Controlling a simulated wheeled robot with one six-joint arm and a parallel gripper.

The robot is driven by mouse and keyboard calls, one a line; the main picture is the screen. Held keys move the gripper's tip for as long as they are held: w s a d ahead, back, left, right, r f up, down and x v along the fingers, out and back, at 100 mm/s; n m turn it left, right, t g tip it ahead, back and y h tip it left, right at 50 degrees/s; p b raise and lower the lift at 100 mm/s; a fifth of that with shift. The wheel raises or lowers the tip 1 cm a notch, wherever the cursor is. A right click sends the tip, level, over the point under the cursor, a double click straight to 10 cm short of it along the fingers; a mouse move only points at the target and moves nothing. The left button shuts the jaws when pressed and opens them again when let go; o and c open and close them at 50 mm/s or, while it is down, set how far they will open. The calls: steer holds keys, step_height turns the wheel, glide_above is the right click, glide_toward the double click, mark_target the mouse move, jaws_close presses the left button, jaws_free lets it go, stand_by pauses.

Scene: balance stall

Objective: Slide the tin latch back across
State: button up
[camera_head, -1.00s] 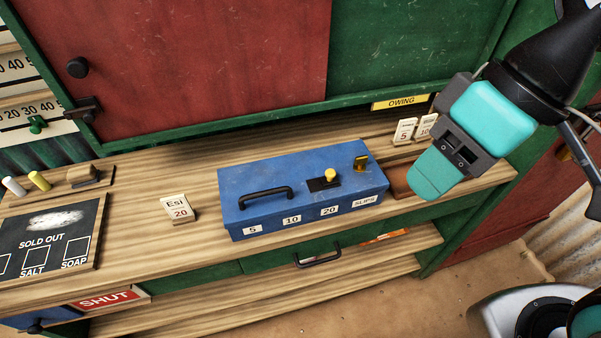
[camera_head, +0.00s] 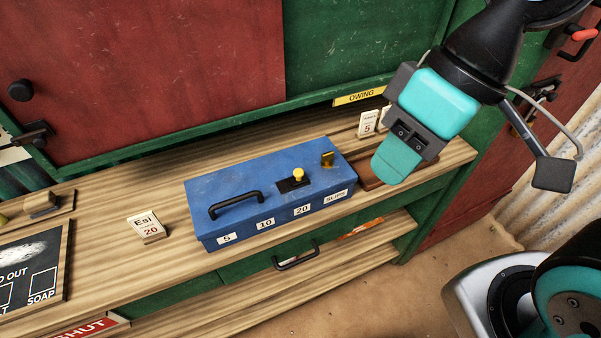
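The blue tin (camera_head: 240,188) stands on the wooden counter with its lid down. Its latch has a yellow knob (camera_head: 299,174) on a dark plate (camera_head: 287,185) on the lid. A brass piece (camera_head: 327,160) stands near the lid's right end, and a black handle (camera_head: 236,204) is at the left. The front carries labels 5, 10, 20 and SLIPS. My gripper (camera_head: 394,160) is to the right of the tin, above the counter's right part, and apart from the latch. Its teal finger points down; I see it from one side, so the gap is hidden.
A brown tray (camera_head: 368,181) lies right of the tin, partly behind my gripper. White cards (camera_head: 368,123) stand behind it under the OWING label. An "Esl 20" card (camera_head: 147,227) and a chalkboard (camera_head: 30,268) are at the left. A drawer handle (camera_head: 295,258) is below the counter.

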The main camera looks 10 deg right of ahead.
steer(key=shift+w+f, duration=0.3)
steer(key=shift+w, duration=0.1)
jaws_close()
steer(key=w+d+f+m+g+y+b, duration=0.1)
steer(key=w+d+f+m+y+b, duration=0.15)
steer(key=w+f+b, duration=0.75)
steer(key=m+y, duration=0.4)
steer(key=y, duration=0.1)
glide_toward(315, 179)
steer(key=r+v, duration=0.1)
steer(key=v, duration=0.5)
steer(key=shift+s+a+f+t+b, duration=0.25)
steer(key=shift+s+a+t+b, duration=0.1)
steer(key=shift+s+a+t, duration=0.05)
steer(key=p+x, duration=0.1)
steer(key=x, duration=0.8)
steer(key=shift+a, duration=0.45)
steer(key=shift+s+a+f+p, duration=0.15)
steer(key=shift+a+p, duration=0.45)
steer(key=shift+a, duration=1.55)
